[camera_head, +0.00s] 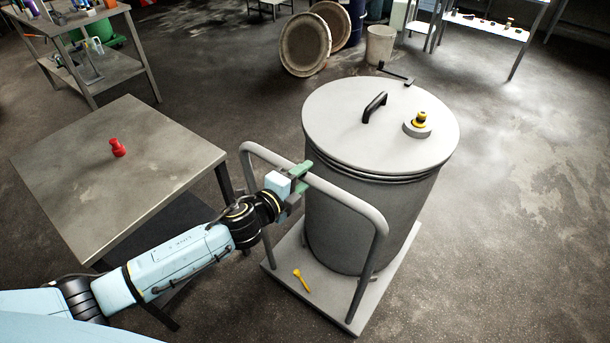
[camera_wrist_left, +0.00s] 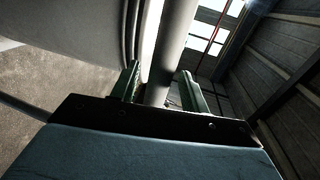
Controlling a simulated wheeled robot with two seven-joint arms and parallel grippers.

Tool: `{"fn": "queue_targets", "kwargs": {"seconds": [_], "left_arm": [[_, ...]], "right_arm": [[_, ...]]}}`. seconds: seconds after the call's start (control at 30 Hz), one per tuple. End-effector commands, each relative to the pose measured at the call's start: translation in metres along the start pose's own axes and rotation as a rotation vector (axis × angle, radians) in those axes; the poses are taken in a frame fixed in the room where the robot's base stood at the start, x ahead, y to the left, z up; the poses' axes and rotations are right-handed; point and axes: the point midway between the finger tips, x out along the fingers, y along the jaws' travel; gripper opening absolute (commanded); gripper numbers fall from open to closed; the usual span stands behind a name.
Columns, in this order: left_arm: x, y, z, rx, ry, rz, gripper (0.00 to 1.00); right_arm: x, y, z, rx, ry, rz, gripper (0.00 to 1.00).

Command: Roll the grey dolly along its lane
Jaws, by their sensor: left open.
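The grey dolly (camera_head: 347,322) is a flat platform with a tubular push handle (camera_head: 352,205) on its near side. A large grey lidded drum (camera_head: 340,232) stands on it. My left gripper (camera_head: 302,176) is at the handle's top bar, left of its middle. In the left wrist view the bar (camera_wrist_left: 176,45) runs between the two green fingers (camera_wrist_left: 158,88), which stand apart on either side of it. The jaws are open around the bar. The part of the bar behind the gripper is hidden. My right gripper is not in view.
A yellow tool (camera_head: 301,281) lies on the dolly's deck. A metal table (camera_head: 70,165) with a red object (camera_head: 117,147) stands at the left. Round lids (camera_head: 305,46) and a pail (camera_head: 380,45) are behind the drum. The floor at right is clear.

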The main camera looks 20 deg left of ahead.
Motion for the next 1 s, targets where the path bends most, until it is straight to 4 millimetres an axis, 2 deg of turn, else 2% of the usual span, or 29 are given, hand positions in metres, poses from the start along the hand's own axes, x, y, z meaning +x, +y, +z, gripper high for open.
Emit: {"fn": "queue_targets", "kwargs": {"seconds": [0.17, 0.47, 0.8, 1.0], "left_arm": [[0.0126, 0.0003, -0.0004, -0.001, 0.0, 0.001, 0.45], [0.014, 0.0001, -0.0004, 0.0, 0.001, 0.001, 0.45], [0.0138, 0.0002, -0.0002, 0.0, 0.0, 0.001, 0.01], [0.0137, 0.0003, -0.0001, 0.0, 0.0, 0.001, 0.0]], "right_arm": [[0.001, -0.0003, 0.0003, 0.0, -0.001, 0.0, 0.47], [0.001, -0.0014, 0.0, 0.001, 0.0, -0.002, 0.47], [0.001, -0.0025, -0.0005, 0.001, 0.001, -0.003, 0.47], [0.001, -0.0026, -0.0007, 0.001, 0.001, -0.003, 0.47]]}}
